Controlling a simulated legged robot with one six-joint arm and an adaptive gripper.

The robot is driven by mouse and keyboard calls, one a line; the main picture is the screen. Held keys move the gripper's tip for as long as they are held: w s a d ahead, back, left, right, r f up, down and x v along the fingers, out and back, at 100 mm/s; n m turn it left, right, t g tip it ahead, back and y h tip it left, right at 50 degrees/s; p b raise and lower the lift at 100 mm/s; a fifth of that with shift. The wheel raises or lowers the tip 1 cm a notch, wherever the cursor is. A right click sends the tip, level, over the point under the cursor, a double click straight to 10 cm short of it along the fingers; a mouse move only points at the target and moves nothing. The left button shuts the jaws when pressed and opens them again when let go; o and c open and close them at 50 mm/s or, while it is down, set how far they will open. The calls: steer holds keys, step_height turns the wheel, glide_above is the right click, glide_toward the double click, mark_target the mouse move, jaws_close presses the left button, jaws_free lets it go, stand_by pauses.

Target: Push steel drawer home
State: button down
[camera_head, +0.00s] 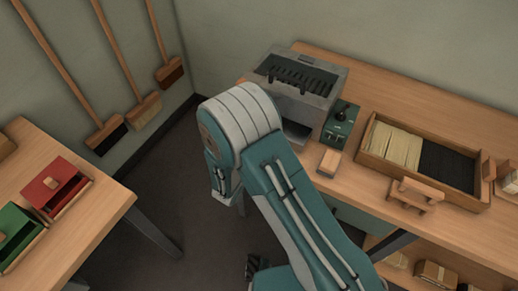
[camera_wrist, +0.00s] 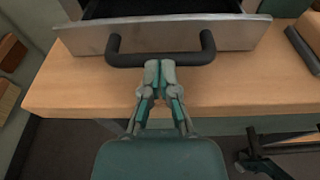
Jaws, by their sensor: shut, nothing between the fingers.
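The steel drawer (camera_wrist: 80,39) shows in the wrist view as a grey metal front, standing out with its dark inside visible behind the front. A black bar handle (camera_wrist: 185,58) is fixed across its front. My gripper (camera_wrist: 160,66) is shut and empty, its fingertips at the middle of the handle, seeming to touch or nearly touch it. In the head view the grey steel unit (camera_head: 318,108) sits on the bench, and my own arm hides most of the drawer and the gripper.
The wooden bench (camera_wrist: 75,95) runs under the drawer. A green control box (camera_head: 340,125) and a wooden block (camera_head: 329,161) stand right of the unit. A wooden tray (camera_head: 370,163) of bristles lies further right. A second table (camera_head: 104,200) with red and green boxes stands left.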

steer(key=x, duration=0.2)
steer(key=r+x, duration=0.1)
steer(key=x, duration=0.4)
steer(key=shift+w+d+r, duration=0.15)
steer(key=shift+w+r, duration=0.05)
steer(key=shift+r, duration=0.05)
steer(key=shift+w+r, duration=0.1)
steer(key=shift+w, duration=0.15)
steer(key=shift+d, duration=0.1)
